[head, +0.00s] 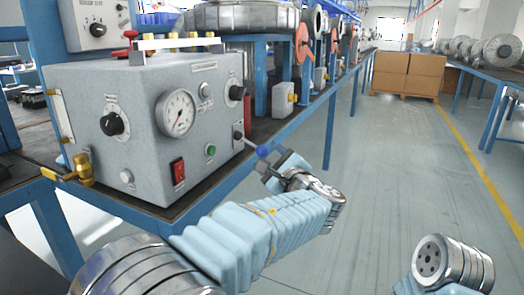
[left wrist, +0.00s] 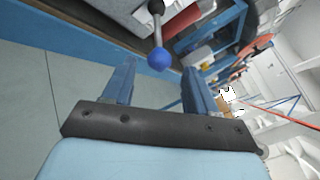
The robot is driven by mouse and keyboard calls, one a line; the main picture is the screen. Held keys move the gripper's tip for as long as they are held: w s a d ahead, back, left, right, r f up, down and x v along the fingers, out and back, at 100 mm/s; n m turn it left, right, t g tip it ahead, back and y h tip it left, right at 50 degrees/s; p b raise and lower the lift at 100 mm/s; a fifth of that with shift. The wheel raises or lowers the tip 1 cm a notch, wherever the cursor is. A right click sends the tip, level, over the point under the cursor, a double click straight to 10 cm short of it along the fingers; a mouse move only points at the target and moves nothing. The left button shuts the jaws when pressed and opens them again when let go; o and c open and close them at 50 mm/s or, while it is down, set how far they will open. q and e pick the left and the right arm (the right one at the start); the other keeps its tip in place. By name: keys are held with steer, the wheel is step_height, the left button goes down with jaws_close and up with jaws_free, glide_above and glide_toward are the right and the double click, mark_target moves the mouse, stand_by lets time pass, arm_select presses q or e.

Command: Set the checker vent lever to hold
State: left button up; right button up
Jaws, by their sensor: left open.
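The checker is a grey box (head: 142,125) on the bench at left in the head view, with a dial gauge, knobs and a red switch on its front. Its vent lever (head: 250,144) sticks out from the right-hand face and ends in a blue ball (head: 262,152). My left gripper (head: 271,166) is open just beside the ball. In the left wrist view the blue ball (left wrist: 159,60) shows between the two fingers (left wrist: 158,75), near the level of their tips. The fingers do not grip it; contact cannot be told. The lever's position marking is not readable.
The bench (head: 215,195) has a blue front edge under the checker. A brass valve (head: 82,172) sits at the box's left corner. A small grey box (head: 283,101) stands further along. The floor aisle (head: 385,170) right of the bench is clear, with cartons (head: 407,75) far back.

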mark_target(264, 153)
arm_select(q)
steer(key=x, duration=0.5)
steer(key=shift+w, duration=0.2)
jaws_close()
